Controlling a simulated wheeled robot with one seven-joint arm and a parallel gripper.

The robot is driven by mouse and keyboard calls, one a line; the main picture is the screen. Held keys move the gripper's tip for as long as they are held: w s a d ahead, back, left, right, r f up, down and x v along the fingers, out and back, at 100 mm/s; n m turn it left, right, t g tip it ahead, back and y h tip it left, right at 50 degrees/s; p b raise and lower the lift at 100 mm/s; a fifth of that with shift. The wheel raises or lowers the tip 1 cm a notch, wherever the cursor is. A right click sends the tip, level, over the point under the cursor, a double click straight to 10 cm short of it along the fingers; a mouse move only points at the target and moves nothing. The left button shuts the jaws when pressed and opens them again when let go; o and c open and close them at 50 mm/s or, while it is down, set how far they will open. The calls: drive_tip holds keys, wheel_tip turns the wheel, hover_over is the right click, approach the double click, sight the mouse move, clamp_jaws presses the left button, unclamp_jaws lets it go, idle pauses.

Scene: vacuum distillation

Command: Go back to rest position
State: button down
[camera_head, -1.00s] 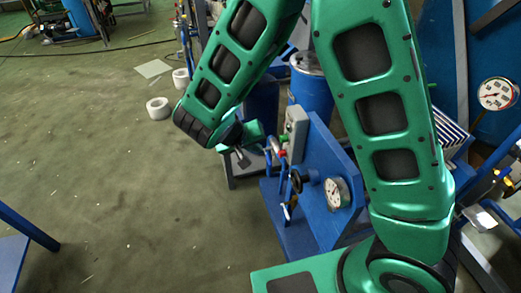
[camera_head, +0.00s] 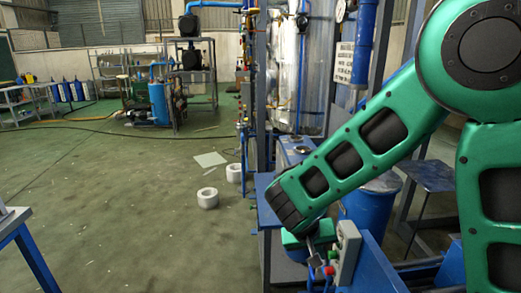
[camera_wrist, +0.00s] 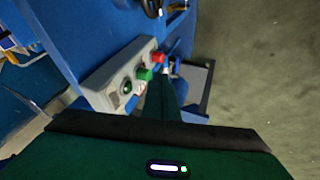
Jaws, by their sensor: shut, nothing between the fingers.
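My gripper (camera_head: 318,241) is shut and empty at the end of my green arm, beside a grey control box (camera_head: 347,252) on the blue stand. In the wrist view, part of my gripper (camera_wrist: 165,88) shows as a dark green shape in front of the same control box (camera_wrist: 103,88). A green button (camera_wrist: 144,74) and a red button (camera_wrist: 157,57) show on the box close to the gripper. I cannot tell whether the gripper touches the box.
A blue drum (camera_head: 370,208) stands behind my arm. Two white rings (camera_head: 208,198) and (camera_head: 234,173) and a pale sheet (camera_head: 210,159) lie on the floor. A blue table corner (camera_head: 18,225) is at the left.

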drive_tip(key=s+d+r+y, duration=0.4)
drive_tip(key=s+d+r, duration=0.6)
drive_tip(key=d+r, duration=0.3)
drive_tip(key=s+d+f+m+g, duration=0.1)
drive_tip(key=s+d+m+g, duration=0.1)
drive_tip(key=s+d, duration=0.3)
drive_tip(key=s+d+f+m+g, duration=0.1)
drive_tip(key=s+d, duration=0.4)
drive_tip(key=s, duration=0.7)
drive_tip(key=m+g, duration=0.1)
drive_tip(key=m, duration=0.1)
drive_tip(key=shift+d+m+y, duration=0.3)
drive_tip(key=shift+d, duration=0.1)
drive_tip(key=shift+w+f, duration=0.2)
drive_tip(key=shift+w, duration=0.45)
